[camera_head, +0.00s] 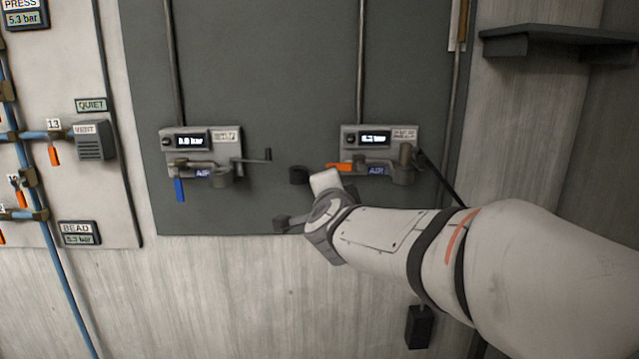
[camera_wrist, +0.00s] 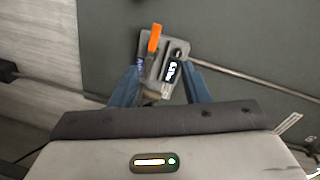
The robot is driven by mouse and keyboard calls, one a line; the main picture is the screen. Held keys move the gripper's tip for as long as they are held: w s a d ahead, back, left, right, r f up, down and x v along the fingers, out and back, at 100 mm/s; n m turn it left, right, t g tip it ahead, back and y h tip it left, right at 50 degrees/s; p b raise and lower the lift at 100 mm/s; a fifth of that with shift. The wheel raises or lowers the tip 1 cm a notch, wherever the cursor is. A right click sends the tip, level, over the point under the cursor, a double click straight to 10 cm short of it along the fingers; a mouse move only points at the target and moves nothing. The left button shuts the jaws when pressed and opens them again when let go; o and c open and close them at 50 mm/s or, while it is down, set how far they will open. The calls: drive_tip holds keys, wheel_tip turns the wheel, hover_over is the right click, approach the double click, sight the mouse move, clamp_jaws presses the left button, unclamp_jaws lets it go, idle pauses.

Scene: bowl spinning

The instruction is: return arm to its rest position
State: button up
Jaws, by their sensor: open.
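My arm (camera_head: 400,235) reaches in from the right in the head view, with its wrist in front of the dark panel, below and left of the right-hand air unit (camera_head: 408,133). In the wrist view my gripper (camera_wrist: 163,80) is open, with two blue fingers spread apart and nothing held between them. The right-hand unit, with its orange lever (camera_head: 339,167) and small lit display, shows beyond the fingers. The orange lever also shows in the wrist view (camera_wrist: 155,38). In the head view the lever lies roughly level. Whether the fingers touch the unit cannot be told.
The left-hand air unit (camera_head: 200,139) has a blue lever (camera_head: 179,190) hanging down. Pipes run up the dark panel (camera_head: 270,75). A shelf (camera_head: 555,38) juts out upper right. Blue hoses and gauges line the far left. The wall below the panel is mostly clear.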

drive_tip(key=s+d+f+n+g+p, duration=0.2)
drive_tip(key=s+d+n+g+p, duration=0.2)
drive_tip(key=s, duration=0.5)
drive_tip(key=s+d+f+n+g+p, duration=0.2)
drive_tip(key=s+d+n+g+p, duration=0.2)
drive_tip(key=s, duration=0.5)
drive_tip(key=s+d+f+n+g+p, duration=0.2)
drive_tip(key=s+d+n+g+p, duration=0.2)
drive_tip(key=s, duration=0.6)
drive_tip(key=n+g+p, duration=0.2)
drive_tip(key=p, duration=0.1)
drive_tip(key=shift+d+p, duration=0.35)
drive_tip(key=shift+p, duration=0.05)
drive_tip(key=shift+s, duration=0.1)
